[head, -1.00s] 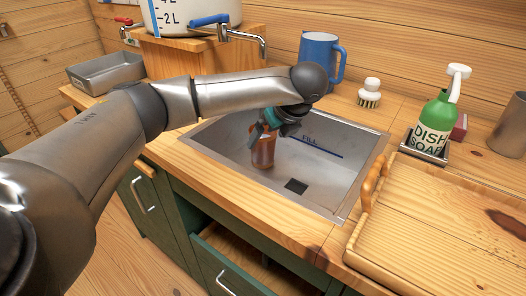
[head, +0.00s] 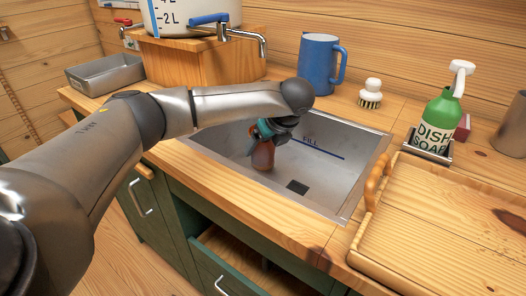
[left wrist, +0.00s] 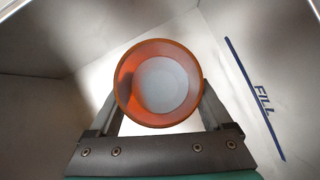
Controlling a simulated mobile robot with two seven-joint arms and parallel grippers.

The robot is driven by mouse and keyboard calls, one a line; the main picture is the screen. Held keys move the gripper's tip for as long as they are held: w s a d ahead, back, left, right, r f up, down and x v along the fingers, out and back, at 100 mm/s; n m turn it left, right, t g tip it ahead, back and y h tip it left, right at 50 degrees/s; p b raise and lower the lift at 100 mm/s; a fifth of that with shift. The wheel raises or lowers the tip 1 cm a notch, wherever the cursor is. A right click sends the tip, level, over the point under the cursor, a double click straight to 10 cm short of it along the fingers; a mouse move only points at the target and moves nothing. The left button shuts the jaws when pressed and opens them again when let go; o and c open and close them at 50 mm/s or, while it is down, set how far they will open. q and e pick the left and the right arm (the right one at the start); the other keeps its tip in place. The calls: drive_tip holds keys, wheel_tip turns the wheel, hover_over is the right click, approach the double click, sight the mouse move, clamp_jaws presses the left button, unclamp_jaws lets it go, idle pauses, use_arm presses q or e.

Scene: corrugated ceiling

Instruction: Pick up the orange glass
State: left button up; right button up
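The orange glass (head: 262,158) stands in the grey sink (head: 330,172), its upper part covered by my left gripper (head: 262,138). In the left wrist view I look down into the round mouth of the glass (left wrist: 158,84), which has an orange rim and a pale bottom. The fingers of my left gripper (left wrist: 160,105) lie on either side of the glass, close to its wall. The glass hides the fingertips, so I cannot tell whether they press on it. My right gripper is not in view.
The sink walls surround the gripper, with a dark drain (head: 297,187) to the right. A blue pitcher (head: 319,63), a brush (head: 371,93) and a green soap bottle (head: 437,115) stand behind and right. A wooden tray (head: 430,225) is at the front right. A tap (head: 230,28) overhangs the back left.

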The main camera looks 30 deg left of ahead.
use_arm(q)
clamp_jaws()
idle(0.5)
drive_tip(key=shift+r, duration=0.2)
